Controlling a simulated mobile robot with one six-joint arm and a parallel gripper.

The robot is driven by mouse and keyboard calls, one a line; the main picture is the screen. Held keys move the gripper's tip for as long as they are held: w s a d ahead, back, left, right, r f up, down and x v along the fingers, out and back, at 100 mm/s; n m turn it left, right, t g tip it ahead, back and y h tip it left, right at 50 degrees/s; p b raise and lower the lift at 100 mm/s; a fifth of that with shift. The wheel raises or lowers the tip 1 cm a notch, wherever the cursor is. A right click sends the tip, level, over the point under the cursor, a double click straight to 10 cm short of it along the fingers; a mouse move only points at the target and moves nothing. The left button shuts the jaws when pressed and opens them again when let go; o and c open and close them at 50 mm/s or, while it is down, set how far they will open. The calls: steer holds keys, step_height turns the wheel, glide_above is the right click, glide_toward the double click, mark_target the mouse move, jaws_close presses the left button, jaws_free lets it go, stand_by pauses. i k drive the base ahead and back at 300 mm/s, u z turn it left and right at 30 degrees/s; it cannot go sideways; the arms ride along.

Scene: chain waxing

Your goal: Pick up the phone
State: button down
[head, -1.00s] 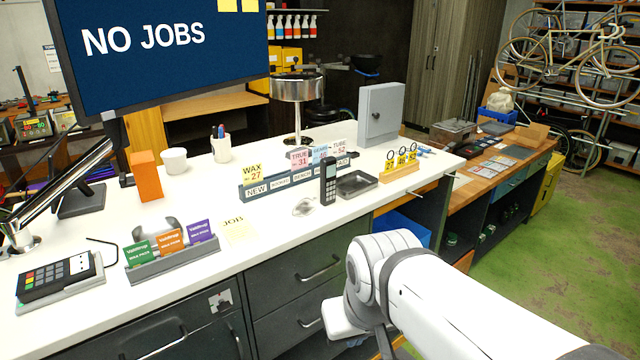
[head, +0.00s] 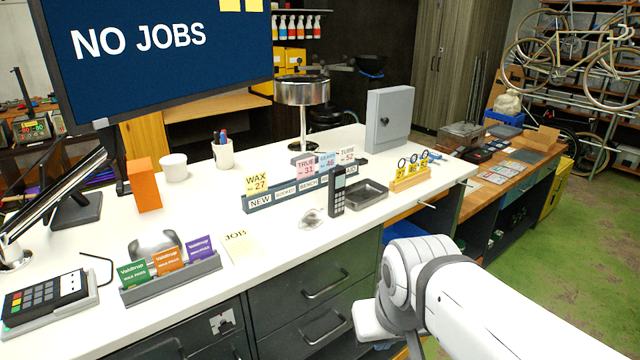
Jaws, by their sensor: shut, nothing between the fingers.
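The phone (head: 337,195) is a slim black handset standing upright on the white counter. It stands in front of the right part of the grey card rail, just left of a dark tray. Nothing holds it. My white arm (head: 440,285) comes in from the lower right, in front of the counter's drawers and below the phone in the picture. My gripper's fingers do not show in this view. The arm is apart from the phone.
A dark tray (head: 364,193), a small clear object (head: 311,217) and the card rail (head: 285,195) crowd the phone. A numbered yellow stand (head: 409,176) and grey box (head: 388,120) are to the right. A card terminal (head: 45,298) lies far left. Drawer handles (head: 326,285) jut out.

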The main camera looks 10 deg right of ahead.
mark_target(337, 175)
steer(key=i, duration=0.8)
